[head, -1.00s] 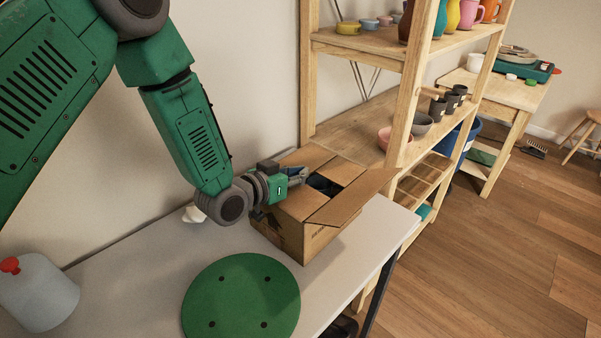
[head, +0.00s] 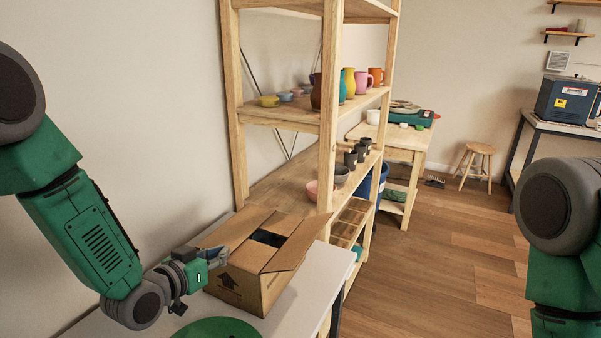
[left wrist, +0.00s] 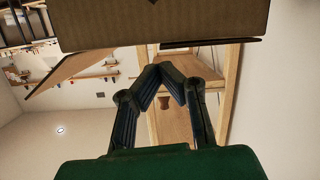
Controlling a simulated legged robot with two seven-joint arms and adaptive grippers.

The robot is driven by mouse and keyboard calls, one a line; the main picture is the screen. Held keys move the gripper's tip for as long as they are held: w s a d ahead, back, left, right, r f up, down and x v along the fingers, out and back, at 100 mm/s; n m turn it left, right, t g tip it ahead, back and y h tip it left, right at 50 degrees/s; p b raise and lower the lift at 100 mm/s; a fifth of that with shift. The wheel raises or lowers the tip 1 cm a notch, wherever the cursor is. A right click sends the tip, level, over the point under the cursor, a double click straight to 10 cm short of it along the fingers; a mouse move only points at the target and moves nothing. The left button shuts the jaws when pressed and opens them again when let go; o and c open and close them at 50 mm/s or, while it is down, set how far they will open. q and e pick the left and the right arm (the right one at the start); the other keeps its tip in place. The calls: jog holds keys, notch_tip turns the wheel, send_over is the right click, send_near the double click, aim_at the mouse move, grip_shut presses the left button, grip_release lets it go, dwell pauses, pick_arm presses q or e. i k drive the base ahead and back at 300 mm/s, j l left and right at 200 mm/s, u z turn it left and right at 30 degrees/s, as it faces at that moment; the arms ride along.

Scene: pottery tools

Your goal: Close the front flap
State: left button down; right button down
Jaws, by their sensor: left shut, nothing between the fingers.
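The cardboard box (head: 238,285) stands open on the table, with a dark gap in its top in the head view. One flap (head: 296,245) on its right side slants up and outward. Other flaps lie nearly flat around the gap. I cannot tell for sure which is the front flap. My left gripper (head: 224,255) is shut and empty at the box's left top edge; contact is unclear. In the left wrist view its fingertips (left wrist: 161,70) meet below the box side (left wrist: 165,22), and a slanted flap (left wrist: 82,68) shows at left. My right gripper is out of view.
The grey table (head: 325,280) has a narrow clear strip right of the box. A green disc (head: 218,329) lies in front of it. A wooden shelf (head: 328,130) with pottery stands close behind the box. Open floor lies to the right.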

aim_at(290, 254)
jog(key=k+l, duration=0.25)
jog(key=k, duration=0.2)
jog(key=k+l, duration=0.25)
jog(key=k, duration=0.15)
